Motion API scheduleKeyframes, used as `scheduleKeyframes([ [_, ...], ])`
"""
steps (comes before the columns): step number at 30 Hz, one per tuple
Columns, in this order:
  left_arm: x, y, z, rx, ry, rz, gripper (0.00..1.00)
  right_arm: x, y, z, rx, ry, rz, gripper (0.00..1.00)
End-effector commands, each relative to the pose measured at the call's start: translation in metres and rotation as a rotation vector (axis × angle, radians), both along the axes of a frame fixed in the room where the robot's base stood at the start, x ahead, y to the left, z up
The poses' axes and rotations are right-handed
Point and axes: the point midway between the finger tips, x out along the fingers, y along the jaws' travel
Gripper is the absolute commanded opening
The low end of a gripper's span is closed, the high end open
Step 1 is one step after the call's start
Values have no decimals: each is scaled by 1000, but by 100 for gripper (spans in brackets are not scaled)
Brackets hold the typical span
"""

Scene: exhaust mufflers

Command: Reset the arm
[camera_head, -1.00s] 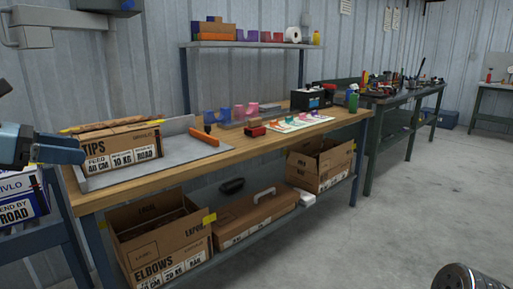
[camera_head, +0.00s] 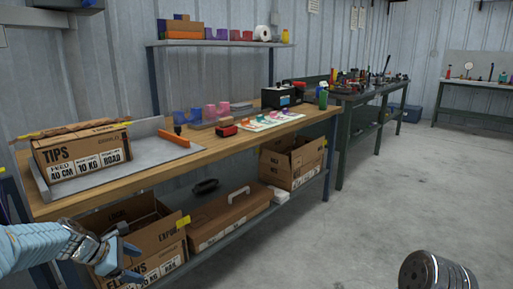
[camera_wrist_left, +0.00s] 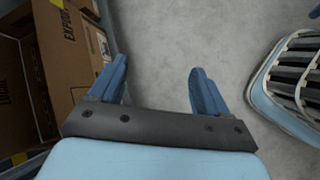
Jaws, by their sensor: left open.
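My left gripper (camera_head: 128,262) is at the lower left in the head view, in front of the cardboard boxes on the bench's lower shelf. In the left wrist view its two blue fingers (camera_wrist_left: 158,88) are spread apart with nothing between them, over bare grey floor. A cardboard box (camera_wrist_left: 62,50) lies to the left of the fingers there. My right gripper is not in either view.
The wooden workbench (camera_head: 235,142) carries a TIPS box (camera_head: 82,153), a red block (camera_head: 227,131) and small coloured parts. The ELBOWS box (camera_head: 150,235) and another open box (camera_head: 292,163) sit below.

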Motion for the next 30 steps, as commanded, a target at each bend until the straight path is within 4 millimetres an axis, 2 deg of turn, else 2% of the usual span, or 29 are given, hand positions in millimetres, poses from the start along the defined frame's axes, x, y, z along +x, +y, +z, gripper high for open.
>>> scheduleKeyframes([
  [1, -5, -18, -38, 54, 20, -79, 77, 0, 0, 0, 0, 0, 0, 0],
  [4, -21, -50, -107, 179, 28, -261, 77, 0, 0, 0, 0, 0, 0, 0],
  [6, -40, -75, -152, 262, 22, -413, 77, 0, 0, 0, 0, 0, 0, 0],
  [9, -75, -113, -209, 367, -8, -659, 77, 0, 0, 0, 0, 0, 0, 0],
  [13, -135, -164, -266, 468, -96, -1016, 77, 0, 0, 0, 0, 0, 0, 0],
  [15, -169, -188, -286, 500, -163, -1195, 77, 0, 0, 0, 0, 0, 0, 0],
  [18, -209, -216, -301, 523, -267, -1401, 77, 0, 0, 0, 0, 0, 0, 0],
  [21, -237, -234, -307, 531, -351, -1532, 77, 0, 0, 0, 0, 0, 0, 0],
  [25, -251, -244, -308, 536, -408, -1605, 77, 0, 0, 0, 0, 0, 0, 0],
  [30, -252, -244, -308, 538, -414, -1611, 77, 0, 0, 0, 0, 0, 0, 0],
])
